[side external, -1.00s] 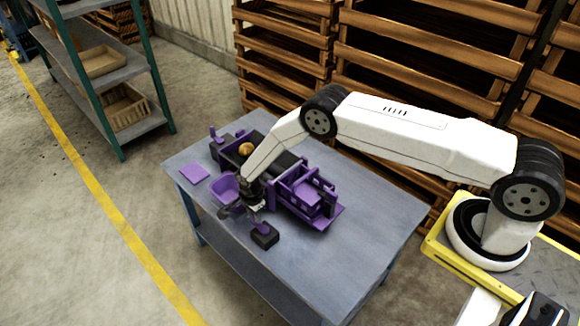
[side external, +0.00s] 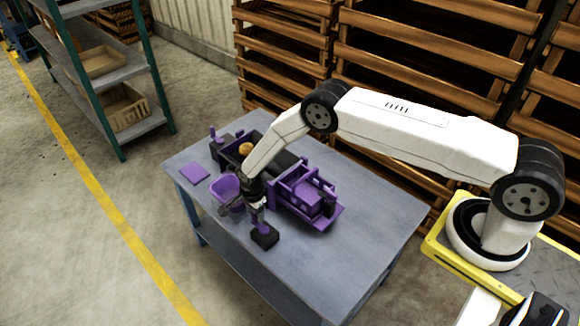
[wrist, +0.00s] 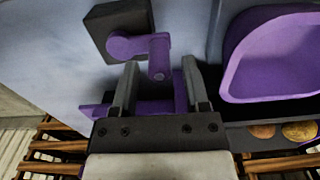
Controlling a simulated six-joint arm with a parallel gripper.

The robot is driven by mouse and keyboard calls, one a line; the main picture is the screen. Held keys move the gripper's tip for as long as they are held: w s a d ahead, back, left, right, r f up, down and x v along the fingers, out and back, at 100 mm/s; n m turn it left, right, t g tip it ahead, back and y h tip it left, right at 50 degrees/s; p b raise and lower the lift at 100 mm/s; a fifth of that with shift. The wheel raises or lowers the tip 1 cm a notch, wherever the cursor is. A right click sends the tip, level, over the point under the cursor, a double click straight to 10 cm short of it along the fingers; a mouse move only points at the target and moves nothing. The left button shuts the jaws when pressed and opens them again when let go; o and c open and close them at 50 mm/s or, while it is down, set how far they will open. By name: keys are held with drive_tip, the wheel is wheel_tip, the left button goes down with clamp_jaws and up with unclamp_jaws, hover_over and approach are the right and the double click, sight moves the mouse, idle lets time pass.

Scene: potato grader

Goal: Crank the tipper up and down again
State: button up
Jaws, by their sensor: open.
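The purple crank (wrist: 132,46) sits on a black block (wrist: 105,22) on the table. In the side view the block (side external: 265,237) stands near the table's front edge. The crank's handle (wrist: 158,55) stands between the fingers of my gripper (wrist: 160,66) in the wrist view. The fingers are open, with gaps on both sides of the handle. The purple tub (side external: 227,190), seemingly the tipper, is left of my gripper in the side view and at the right in the wrist view (wrist: 285,88). My wrist hides part of the machine in the side view.
A purple and black machine (side external: 305,196) runs along the blue-grey table (side external: 350,215). A round brown potato (side external: 245,149) lies on its far part. A flat purple plate (side external: 194,174) lies at the table's left. The table's right side is clear. Wooden crates (side external: 430,55) stand behind.

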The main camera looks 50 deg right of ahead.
drive_tip(key=shift+r, duration=3.05)
drive_tip(key=shift+d+r, duration=0.1)
drive_tip(key=shift+r, duration=0.45)
drive_tip(key=s+d+r+n+t, duration=0.15)
drive_tip(key=s+r+n, duration=0.3)
drive_tip(key=r, duration=0.45)
drive_tip(key=s+d+r+n, duration=0.3)
drive_tip(key=r+n, duration=0.2)
drive_tip(key=r, duration=0.4)
drive_tip(key=s+d+r+n, duration=0.2)
drive_tip(key=s+r+n, duration=0.2)
drive_tip(key=s, duration=0.4)
drive_tip(key=s+d+r+n+t, duration=0.1)
drive_tip(key=s+r+n, duration=0.3)
drive_tip(key=s, duration=0.4)
drive_tip(key=shift+d, duration=0.4)
